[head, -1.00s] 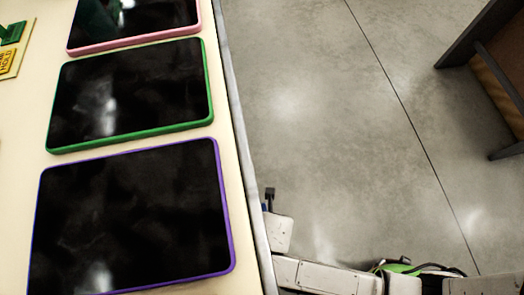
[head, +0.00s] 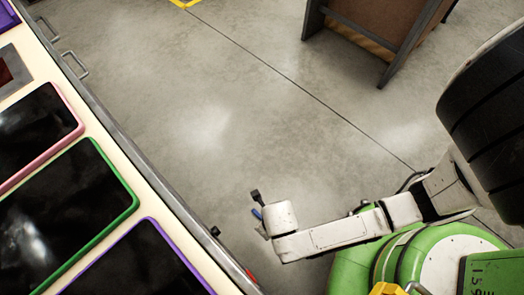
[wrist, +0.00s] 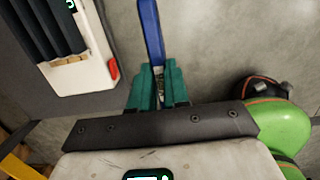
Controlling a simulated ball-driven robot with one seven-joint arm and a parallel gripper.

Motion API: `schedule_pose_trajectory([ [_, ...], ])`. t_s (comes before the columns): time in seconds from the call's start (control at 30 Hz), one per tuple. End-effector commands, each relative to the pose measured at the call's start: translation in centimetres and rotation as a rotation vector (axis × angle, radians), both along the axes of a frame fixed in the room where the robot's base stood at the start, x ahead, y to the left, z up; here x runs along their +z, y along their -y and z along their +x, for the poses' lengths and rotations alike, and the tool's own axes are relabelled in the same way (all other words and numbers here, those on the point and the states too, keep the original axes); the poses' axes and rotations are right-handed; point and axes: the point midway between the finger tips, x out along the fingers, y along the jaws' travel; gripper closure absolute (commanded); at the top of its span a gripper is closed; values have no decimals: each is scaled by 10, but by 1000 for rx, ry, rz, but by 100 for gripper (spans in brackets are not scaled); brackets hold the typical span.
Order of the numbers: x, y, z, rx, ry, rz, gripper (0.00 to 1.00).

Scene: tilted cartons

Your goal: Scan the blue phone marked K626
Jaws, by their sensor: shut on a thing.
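My gripper has teal fingers (wrist: 158,90) shut on a thin blue thing seen edge-on, which appears to be the blue phone (wrist: 151,32). It extends away from the fingers, and no marking can be read on it. In the head view, my gripper (head: 262,229) is small, at the end of my white arm, over the floor to the right of the counter. A bit of blue shows there too. No scanner can be made out for certain.
A pale counter (head: 104,158) on the left carries tablets with pink, green (head: 92,215) and purple rims. A white device (wrist: 88,62) with dark ribs and a red corner is left of my gripper in the wrist view. A brown-and-grey piece of furniture (head: 372,28) stands behind on open floor.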

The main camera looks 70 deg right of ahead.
Motion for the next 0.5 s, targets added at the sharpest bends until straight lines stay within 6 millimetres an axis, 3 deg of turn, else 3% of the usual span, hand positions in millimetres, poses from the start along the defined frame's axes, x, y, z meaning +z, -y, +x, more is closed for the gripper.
schedule_pose_trajectory([
  [0.5,2,54,-20,1,-2,-2,100],
])
